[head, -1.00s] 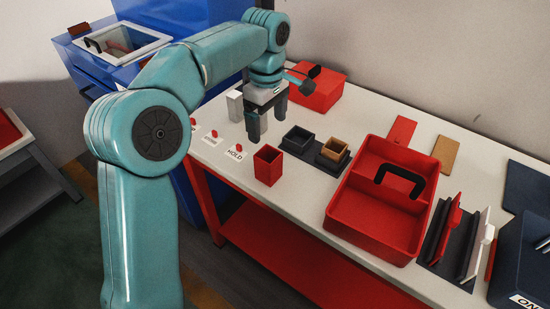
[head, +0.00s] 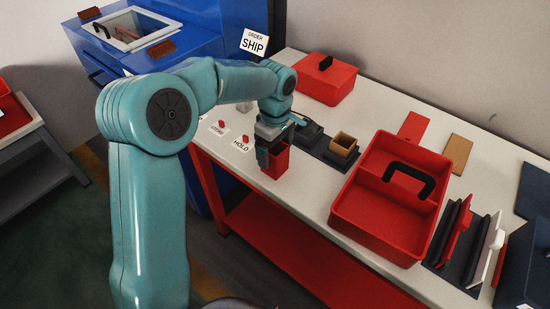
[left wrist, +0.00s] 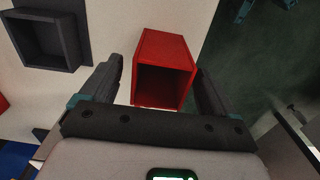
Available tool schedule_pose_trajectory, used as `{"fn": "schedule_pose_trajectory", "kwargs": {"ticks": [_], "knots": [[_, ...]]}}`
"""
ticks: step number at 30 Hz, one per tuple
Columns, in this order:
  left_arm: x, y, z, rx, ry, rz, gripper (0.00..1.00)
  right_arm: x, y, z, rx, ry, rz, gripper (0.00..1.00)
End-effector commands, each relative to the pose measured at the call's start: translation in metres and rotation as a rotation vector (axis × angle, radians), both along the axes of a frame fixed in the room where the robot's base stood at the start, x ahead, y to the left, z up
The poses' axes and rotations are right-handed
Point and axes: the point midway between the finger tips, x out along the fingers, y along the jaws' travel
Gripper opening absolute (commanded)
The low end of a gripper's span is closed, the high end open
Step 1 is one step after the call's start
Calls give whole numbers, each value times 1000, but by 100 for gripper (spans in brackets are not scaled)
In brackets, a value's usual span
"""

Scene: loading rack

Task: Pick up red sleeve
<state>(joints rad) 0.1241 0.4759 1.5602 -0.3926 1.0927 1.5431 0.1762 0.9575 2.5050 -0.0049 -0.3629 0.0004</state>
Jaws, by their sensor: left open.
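The red sleeve (head: 277,163) is a small open-topped box standing upright near the front edge of the white table. It also shows in the left wrist view (left wrist: 168,52), with its dark hollow facing the camera. My left gripper (head: 268,160) is directly over and at the sleeve, pointing down. In the left wrist view my left gripper (left wrist: 160,85) is open, with one finger on each side of the sleeve. Small gaps show between the fingers and its walls. My right gripper is not in view.
A dark holder (head: 325,147) with a tan cup (head: 343,145) stands just right of the sleeve. A red tote (head: 358,210) with a black handle is farther right. A HOLD label (head: 241,143) lies to the left. A red lidded box (head: 327,80) stands at the back.

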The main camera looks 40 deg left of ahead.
Motion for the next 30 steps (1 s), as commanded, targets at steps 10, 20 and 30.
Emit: {"fn": "schedule_pose_trajectory", "kwargs": {"ticks": [10,20,30], "knots": [[0,1,-35,0,1,0,89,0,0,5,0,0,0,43],[0,1,-34,0,0,0,34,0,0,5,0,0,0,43],[0,1,-31,1,-1,0,34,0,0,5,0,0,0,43]]}}
